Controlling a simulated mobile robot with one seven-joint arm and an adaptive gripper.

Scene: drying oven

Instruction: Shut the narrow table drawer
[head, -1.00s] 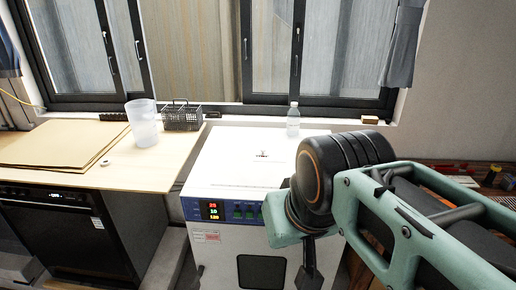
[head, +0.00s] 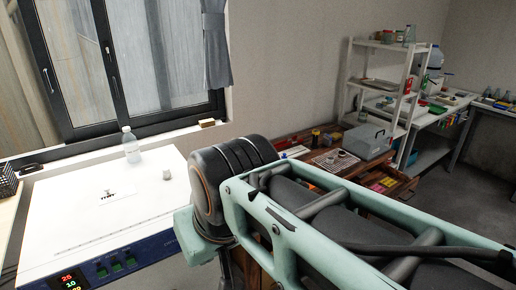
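A brown wooden table (head: 302,152) stands right of centre, beyond my arm. An open drawer (head: 408,187) sticks out from its right part, with yellow and red items inside. My arm hides the drawer's lower front and much of the table's front, so I cannot tell if other drawers are open. My gripper (head: 226,272) hangs below the wrist at the lower middle, left of the table and apart from the drawer. It is mostly hidden behind the arm, and its fingers are not clear.
A white oven (head: 95,215) with a bottle (head: 131,145) and a small white cap-like piece (head: 166,174) on top stands at left. A grey toolbox (head: 366,141) sits on the table. White shelves (head: 374,84) stand behind. Grey floor (head: 465,190) is free at right.

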